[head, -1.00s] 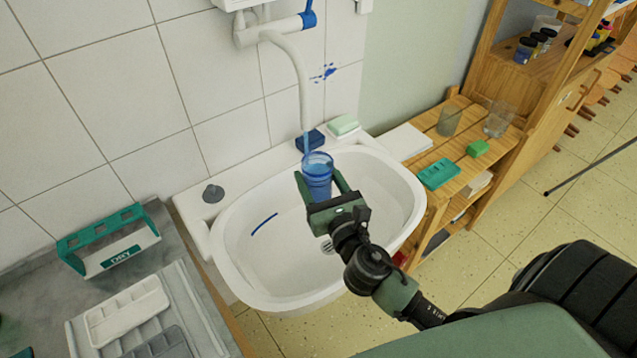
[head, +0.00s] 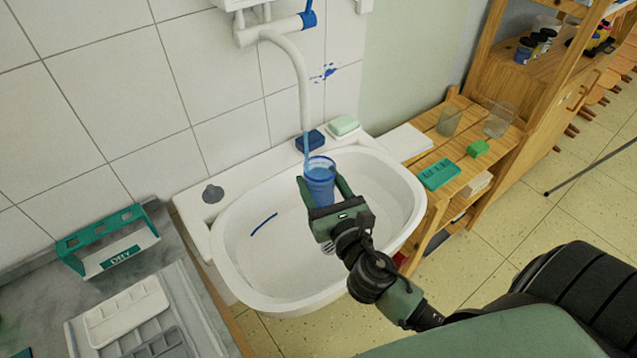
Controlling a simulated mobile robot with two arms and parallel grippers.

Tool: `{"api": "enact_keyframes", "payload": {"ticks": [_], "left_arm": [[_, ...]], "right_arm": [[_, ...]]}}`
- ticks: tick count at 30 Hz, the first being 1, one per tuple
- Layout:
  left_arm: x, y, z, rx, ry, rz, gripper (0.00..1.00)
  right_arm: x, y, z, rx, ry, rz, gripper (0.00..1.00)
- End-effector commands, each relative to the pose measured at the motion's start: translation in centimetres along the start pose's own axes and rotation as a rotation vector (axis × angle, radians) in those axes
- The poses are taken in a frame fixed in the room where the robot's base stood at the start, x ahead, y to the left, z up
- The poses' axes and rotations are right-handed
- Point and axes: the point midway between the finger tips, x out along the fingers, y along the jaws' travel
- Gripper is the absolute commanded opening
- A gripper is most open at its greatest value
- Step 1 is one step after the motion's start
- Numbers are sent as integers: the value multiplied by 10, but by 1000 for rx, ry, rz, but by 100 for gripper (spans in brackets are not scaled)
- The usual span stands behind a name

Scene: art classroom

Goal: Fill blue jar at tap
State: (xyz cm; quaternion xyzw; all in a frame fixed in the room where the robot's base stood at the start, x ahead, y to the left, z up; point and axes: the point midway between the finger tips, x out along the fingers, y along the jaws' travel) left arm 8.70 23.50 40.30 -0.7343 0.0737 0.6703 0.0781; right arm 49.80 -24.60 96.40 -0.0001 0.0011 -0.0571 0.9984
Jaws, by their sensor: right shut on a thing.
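The blue jar (head: 320,181) is a see-through blue cup, upright over the white sink basin (head: 235,275). My right gripper (head: 324,188) is shut on it, with green fingers on both sides. The white tap spout (head: 303,85) curves down from the wall, and its blue lever (head: 309,18) shows at the top. I cannot tell the water level in the jar. My left gripper is out of view.
A dark blue sponge (head: 310,141) and a green soap bar (head: 343,125) lie on the sink's back ledge. A wooden shelf (head: 470,135) with clear glasses stands close at the right.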

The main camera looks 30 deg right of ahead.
Motion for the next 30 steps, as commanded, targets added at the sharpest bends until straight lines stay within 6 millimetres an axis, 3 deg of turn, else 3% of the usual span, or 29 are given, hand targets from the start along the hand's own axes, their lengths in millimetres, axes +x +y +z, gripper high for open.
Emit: {"api": "enact_keyframes", "payload": {"ticks": [21, 30], "left_arm": [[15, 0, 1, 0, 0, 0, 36], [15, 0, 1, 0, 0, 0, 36]], "right_arm": [[-58, 1, -1, 1, -1, -1, 16], [-63, 1, 1, 0, -3, -1, 16]]}}
